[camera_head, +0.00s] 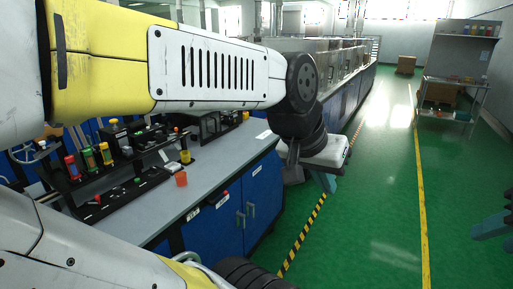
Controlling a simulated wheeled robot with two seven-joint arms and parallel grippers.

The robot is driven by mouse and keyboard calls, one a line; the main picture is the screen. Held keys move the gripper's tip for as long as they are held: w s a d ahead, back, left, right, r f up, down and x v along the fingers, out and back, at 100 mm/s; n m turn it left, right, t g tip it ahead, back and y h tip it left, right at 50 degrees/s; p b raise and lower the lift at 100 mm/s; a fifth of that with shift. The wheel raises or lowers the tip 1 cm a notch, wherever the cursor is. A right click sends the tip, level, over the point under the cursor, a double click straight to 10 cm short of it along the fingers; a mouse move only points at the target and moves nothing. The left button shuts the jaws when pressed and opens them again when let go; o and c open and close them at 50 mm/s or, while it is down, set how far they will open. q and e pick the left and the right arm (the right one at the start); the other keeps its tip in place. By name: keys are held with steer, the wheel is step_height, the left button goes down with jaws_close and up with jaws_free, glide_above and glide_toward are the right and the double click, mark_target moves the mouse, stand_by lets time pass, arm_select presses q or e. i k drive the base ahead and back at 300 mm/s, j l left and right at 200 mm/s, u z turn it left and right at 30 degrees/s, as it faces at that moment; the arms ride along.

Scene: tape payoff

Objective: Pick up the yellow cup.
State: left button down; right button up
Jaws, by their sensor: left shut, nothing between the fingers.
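A small yellow object (186,157) with a dark part stands on the grey workbench (225,165); it is too small to tell whether it is the yellow cup. An orange-red cup-like piece (181,179) stands upright just in front of it, near the bench edge. My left gripper (327,184), with teal fingers, hangs beyond the bench's right edge over the floor, well apart from both. It is shut and empty. My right gripper (490,227) shows only in part at the right edge; its opening is not clear.
Dark racks with red, green and yellow-capped containers (88,160) fill the left of the bench. Blue cabinets (263,195) stand below it. A shelf cart (452,95) stands at the back right. Green floor with yellow lines is open on the right. My arm hides part of the bench.

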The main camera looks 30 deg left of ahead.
mark_target(186, 157)
steer(key=i+u, duration=0.25)
steer(key=i, duration=0.4)
steer(key=i+l+u, duration=0.25)
steer(key=i, duration=0.35)
steer(key=i+u, duration=0.15)
steer(key=u, duration=0.25)
steer(key=i+u, duration=0.2)
steer(key=u, duration=0.2)
steer(key=i+u, duration=0.15)
steer(key=u, duration=0.25)
steer(key=i+l+u, duration=0.1)
steer(key=u, duration=0.3)
steer(key=i+u, duration=0.2)
steer(key=u, duration=0.2)
steer(key=i+u, duration=0.2)
steer(key=u, duration=0.15)
steer(key=i+l+u, duration=0.1)
steer(key=u, duration=0.3)
steer(key=i+l+u, duration=0.2)
steer(key=u, duration=0.15)
